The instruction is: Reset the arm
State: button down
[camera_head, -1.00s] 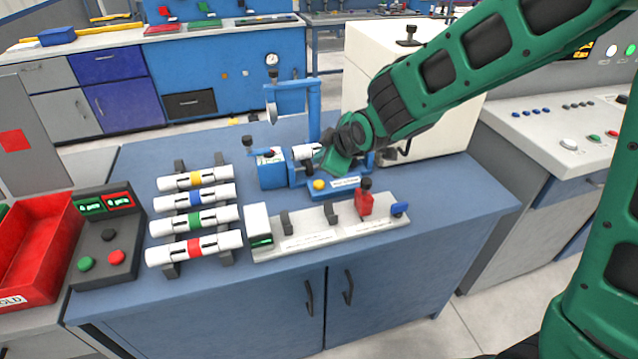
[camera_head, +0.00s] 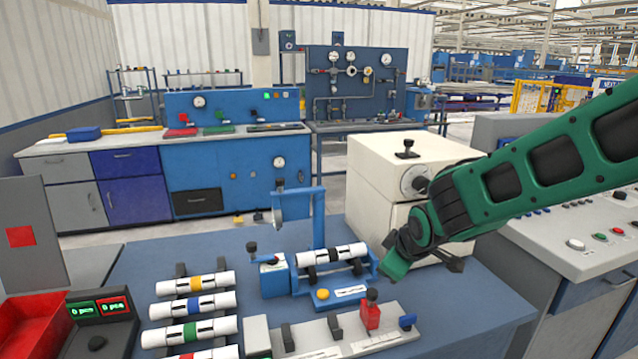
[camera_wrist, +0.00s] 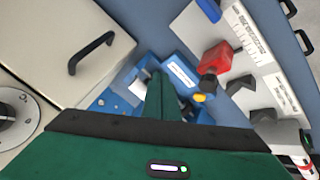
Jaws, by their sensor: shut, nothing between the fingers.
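My arm is green, and my gripper (camera_head: 393,268) is shut and empty just right of the blue test fixture (camera_head: 275,283). A white pipe with a black band (camera_head: 345,253) lies across the fixture's cradle, apart from my gripper. In the wrist view, my shut green fingers (camera_wrist: 163,100) stand in front of the blue fixture (camera_wrist: 178,70) and hide part of it. The pipe in the cradle is mostly hidden there.
A cream box (camera_head: 375,160) with a dial stands close behind my gripper. A rack of banded pipes (camera_head: 195,309) is at the left. A pale gauge plate (camera_head: 320,333) with a red clamp (camera_head: 370,312) lies in front. A button console (camera_head: 590,235) is at the right.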

jog(key=s+d+r+m+g+h, duration=0.1)
jog(key=s+d+m+g, duration=0.1)
jog(key=s+d+m, duration=0.5)
jog(key=s+d+r+m+g+h, duration=0.15)
jog(key=s+d, duration=0.45)
jog(key=d, duration=0.6)
jog(key=s+d+m+g, duration=0.2)
jog(key=s+d+m, duration=0.1)
jog(key=s, duration=0.7)
jog(key=s+d+m+g+y, duration=0.1)
jog(key=s+d+m, duration=0.2)
jog(key=s, duration=0.7)
jog(key=shift+r+m+g, duration=0.2)
jog(key=shift+m+g, duration=0.15)
jog(key=shift+m, duration=0.7)
jog(key=shift+w+f, duration=0.25)
jog(key=shift+w, duration=0.4)
